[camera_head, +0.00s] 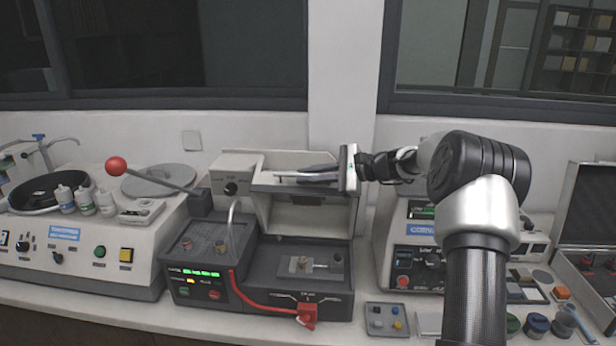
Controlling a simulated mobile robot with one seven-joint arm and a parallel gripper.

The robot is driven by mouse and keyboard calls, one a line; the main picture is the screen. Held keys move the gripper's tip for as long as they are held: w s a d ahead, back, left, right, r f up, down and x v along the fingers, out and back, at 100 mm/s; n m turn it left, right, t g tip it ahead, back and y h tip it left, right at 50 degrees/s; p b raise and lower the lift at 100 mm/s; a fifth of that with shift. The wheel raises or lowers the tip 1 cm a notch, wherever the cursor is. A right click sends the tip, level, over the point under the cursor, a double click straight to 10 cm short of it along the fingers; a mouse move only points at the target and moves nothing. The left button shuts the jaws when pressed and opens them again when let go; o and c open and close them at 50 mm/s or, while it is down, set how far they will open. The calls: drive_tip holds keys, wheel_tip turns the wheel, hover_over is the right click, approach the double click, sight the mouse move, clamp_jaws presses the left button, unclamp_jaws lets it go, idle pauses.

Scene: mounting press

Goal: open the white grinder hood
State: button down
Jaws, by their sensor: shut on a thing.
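The white grinder hood (305,215) belongs to the grey-white machine in the middle of the bench. It stands raised, and the dark work deck (272,265) under it is exposed. My gripper (284,175) reaches in from the right across the hood's upper front edge. Its fingers point left and are shut on the hood at that edge. The fingers and the gripper's body hide part of the edge, so the exact grip is hard to make out. A small metal plate (300,265) sits on the open deck.
A red spout or hose (265,308) lies along the grinder's front. A control unit (415,265) stands right, behind my arm. A small button tray (386,319) lies in front.

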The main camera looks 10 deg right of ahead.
drive_tip(key=c, duration=1.8)
unclamp_jaws()
drive_tip(key=b+v, duration=0.1)
drive_tip(key=v, duration=1.6)
drive_tip(key=shift+s+d+b, duration=0.1)
drive_tip(key=shift+d+b, duration=0.2)
drive_tip(key=shift+b, duration=0.05)
